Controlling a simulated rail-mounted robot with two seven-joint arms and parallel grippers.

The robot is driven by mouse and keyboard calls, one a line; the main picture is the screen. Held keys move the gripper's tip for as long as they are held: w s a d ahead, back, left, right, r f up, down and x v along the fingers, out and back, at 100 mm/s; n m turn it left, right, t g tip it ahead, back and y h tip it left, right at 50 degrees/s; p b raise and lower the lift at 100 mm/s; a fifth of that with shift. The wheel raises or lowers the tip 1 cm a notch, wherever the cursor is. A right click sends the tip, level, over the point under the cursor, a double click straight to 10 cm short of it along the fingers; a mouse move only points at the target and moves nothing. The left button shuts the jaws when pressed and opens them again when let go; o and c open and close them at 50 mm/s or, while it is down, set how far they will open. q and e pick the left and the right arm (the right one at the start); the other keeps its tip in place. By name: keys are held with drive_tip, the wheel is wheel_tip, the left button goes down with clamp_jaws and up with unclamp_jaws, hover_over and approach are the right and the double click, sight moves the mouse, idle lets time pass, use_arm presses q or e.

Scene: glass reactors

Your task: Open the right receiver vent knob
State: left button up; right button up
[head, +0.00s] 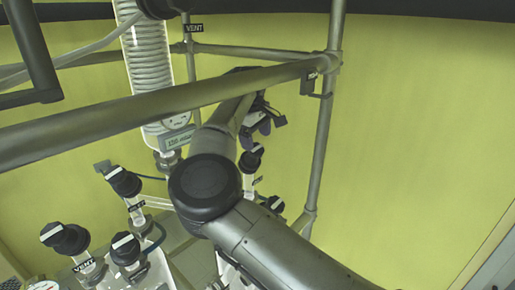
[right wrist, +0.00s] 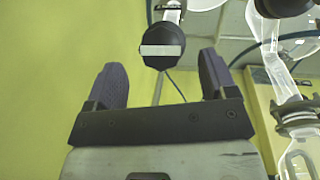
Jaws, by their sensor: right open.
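My right gripper (head: 264,122) is near the middle of the head view, partly hidden behind my own arm. In the right wrist view it is open and empty, with two dark padded fingers spread apart. A round black knob with a white bar (right wrist: 162,47) lies just beyond the fingertips, in line with the gap between them. The bar lies nearly level in that view. In the head view a black knob (head: 251,158) sits just below the gripper and is likely the same one. A small label below it is too small to read. My left gripper is not in view.
Several other black knobs (head: 125,182) on glass stems stand at the lower left, one with a VENT label (head: 84,266). A metal frame bar (head: 130,115) crosses above them. A coiled glass condenser (head: 146,65) stands behind. Clear glassware (right wrist: 280,75) is at the right in the wrist view.

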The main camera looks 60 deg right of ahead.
sight(258, 148)
drive_tip(key=shift+d+f+p, duration=0.2)
drive_tip(key=shift+f, duration=1.05)
drive_tip(key=shift+d+f+p, duration=0.15)
drive_tip(key=shift+f+p, duration=0.05)
drive_tip(key=shift+f, duration=1)
drive_tip(key=shift+c, duration=0.2)
